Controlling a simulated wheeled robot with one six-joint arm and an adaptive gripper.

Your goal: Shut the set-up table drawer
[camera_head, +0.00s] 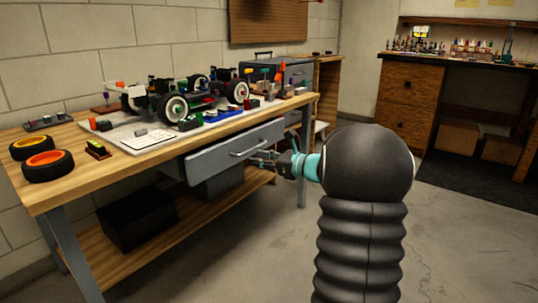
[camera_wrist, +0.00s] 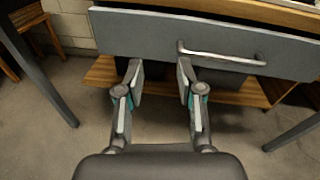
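The grey set-up table drawer (camera_head: 220,155) stands partly out from under the wooden table top, with its front clear of the table edge. Its bar handle (camera_head: 248,148) runs along the front. In the wrist view the drawer front (camera_wrist: 140,35) spans the top, and the handle (camera_wrist: 225,57) is right of centre. My gripper (camera_wrist: 160,76) is open and empty, its two fingers apart and pointing at the lower part of the drawer front. The right fingertip is close to the handle's left end; I cannot tell whether it touches. In the head view my gripper (camera_head: 268,158) is beside the drawer front.
The table top (camera_head: 60,190) holds an RC car chassis (camera_head: 180,98) on a white mat, loose wheels (camera_head: 45,165) and small parts. A black bin (camera_head: 137,217) sits on the lower shelf. A wooden cabinet (camera_head: 405,103) stands at the back right. The floor in front is clear.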

